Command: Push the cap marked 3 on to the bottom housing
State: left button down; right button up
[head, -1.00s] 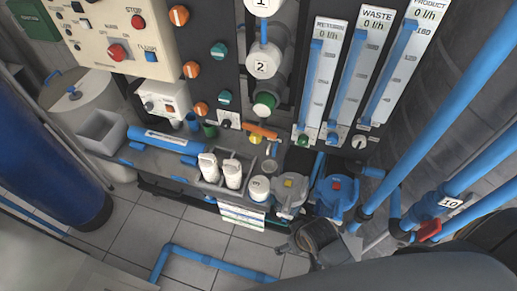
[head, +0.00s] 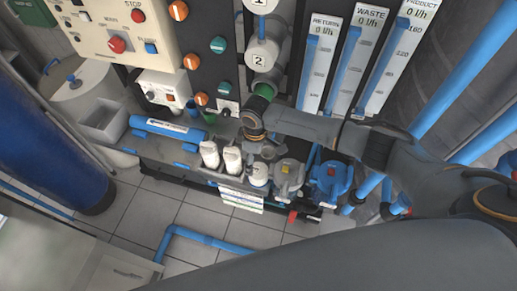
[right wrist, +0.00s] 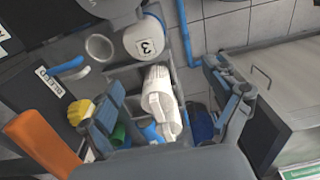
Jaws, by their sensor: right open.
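The cap marked 3 (right wrist: 148,38) is a white round cap standing in a grey tray beyond my right fingers. It also shows in the head view (head: 257,174), beside two white cartridges. The bottom housing (head: 264,90) is below cap 2 in the head view; its uncapped end looks green, and my right wrist partly covers its lower side. My right gripper (right wrist: 165,88) is open over the tray, its fingers on either side of a white cartridge (right wrist: 160,100), with no contact visible. The cap is outside the gap between the fingers. My left gripper is not in view.
Cap 2 (head: 259,60) closes the housing above. A grey pump (head: 289,178) and a blue pump (head: 331,180) stand right of the cap.

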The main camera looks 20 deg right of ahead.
jog(key=w+d, duration=0.2)
jog(key=b, duration=0.9)
send_over(258, 170)
notch_tip(258, 170, down, 8)
jog(key=shift+s+r, duration=0.1)
jog(key=shift+f+b, duration=1.4)
jog(key=shift+f, duration=1.25)
jog(key=c, duration=1)
notch_tip(258, 170, up, 9)
jog(key=p, duration=0.9)
jog(key=shift+c, duration=0.2)
jog(key=shift+r, duration=0.15)
